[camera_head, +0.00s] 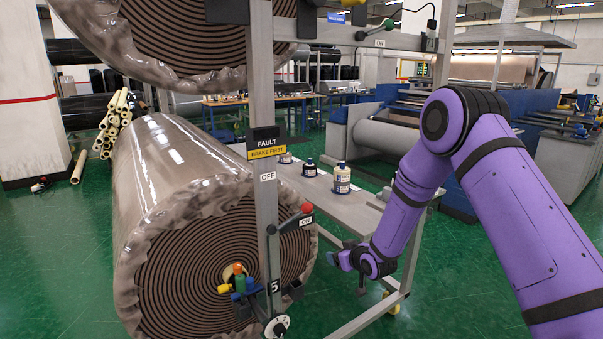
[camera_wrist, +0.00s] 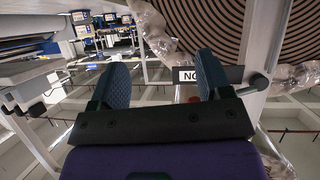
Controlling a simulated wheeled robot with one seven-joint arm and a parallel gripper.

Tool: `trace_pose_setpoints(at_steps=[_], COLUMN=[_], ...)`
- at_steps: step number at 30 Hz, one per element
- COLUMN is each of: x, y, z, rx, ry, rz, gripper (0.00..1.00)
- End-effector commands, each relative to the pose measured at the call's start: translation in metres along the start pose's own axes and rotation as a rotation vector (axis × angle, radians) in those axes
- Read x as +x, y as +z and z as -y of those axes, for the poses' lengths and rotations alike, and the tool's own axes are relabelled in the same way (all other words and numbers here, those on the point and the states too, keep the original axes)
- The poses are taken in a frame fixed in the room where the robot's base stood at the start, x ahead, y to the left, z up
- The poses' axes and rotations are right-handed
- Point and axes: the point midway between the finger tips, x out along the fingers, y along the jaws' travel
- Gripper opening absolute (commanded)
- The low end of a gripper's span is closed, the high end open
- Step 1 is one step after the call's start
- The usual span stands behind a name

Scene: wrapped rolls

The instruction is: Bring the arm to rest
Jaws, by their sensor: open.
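My purple arm reaches in from the right in the head view, bent at the elbow, with the forearm going down and left. My gripper (camera_head: 340,258) is at its end, to the right of the lower wrapped roll (camera_head: 165,160) and below the shelf with bottles. In the wrist view my gripper (camera_wrist: 160,90) shows two dark blue pads well apart, with nothing between them. Past the right pad are a grey post, a label starting "NO" (camera_wrist: 187,75) and part of a roll's ringed end (camera_wrist: 215,25). The wrist picture appears turned over.
A grey upright post (camera_head: 264,130) carries a FAULT sign (camera_head: 264,143) and a red-knobbed lever (camera_head: 306,208). Bottles (camera_head: 342,178) stand on the grey shelf (camera_head: 325,197). Another roll (camera_head: 185,40) hangs above. Green floor (camera_head: 460,275) is open beneath my arm.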

Motion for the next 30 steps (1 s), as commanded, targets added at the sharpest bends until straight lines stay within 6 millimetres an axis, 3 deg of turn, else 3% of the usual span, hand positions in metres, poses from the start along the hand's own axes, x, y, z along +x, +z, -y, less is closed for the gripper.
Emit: trace_pose_setpoints(at_steps=[1, 6, 15, 24, 30], x=[-0.012, -0.053, -0.142, -0.244, -0.316], y=[-0.019, -0.062, -0.123, -0.161, -0.174], z=[-0.007, -0.026, -0.051, -0.059, -0.056], rx=[-0.004, -0.004, 0.023, 0.075, 0.124], ry=[0.014, 0.059, 0.140, 0.213, 0.254], rz=[0.013, 0.079, 0.195, 0.303, 0.372], gripper=[0.71, 0.71, 0.71, 0.71, 0.71])
